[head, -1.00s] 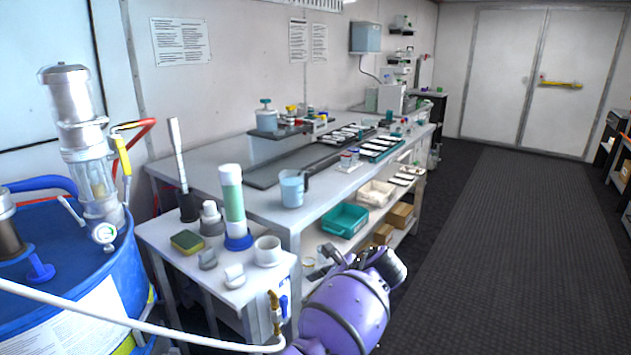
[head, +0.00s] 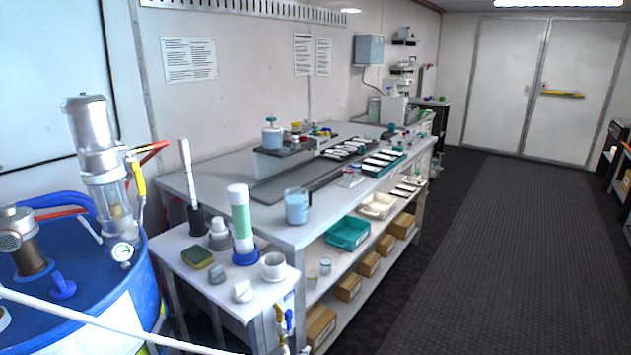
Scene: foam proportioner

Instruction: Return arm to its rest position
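Neither of my grippers shows in the head view, and no arm of mine is clearly in the picture. The blue drum (head: 95,290) stands at the lower left with a clear-bodied proportioner (head: 100,155) and a pressure gauge (head: 122,252) on it. A white hose (head: 90,323) runs across the front of the drum toward the bottom middle. A small side table (head: 232,293) carries a green-filled cylinder (head: 241,222), a sponge (head: 197,258), a white cup (head: 273,266) and grey fittings (head: 219,235).
A long workbench (head: 300,228) holds a blue jug (head: 296,206) and several trays. Its lower shelf holds a teal bin (head: 347,233) and cardboard boxes (head: 348,287). A brass valve (head: 281,313) sits at the side table's front. The dark aisle floor (head: 470,240) at right is clear.

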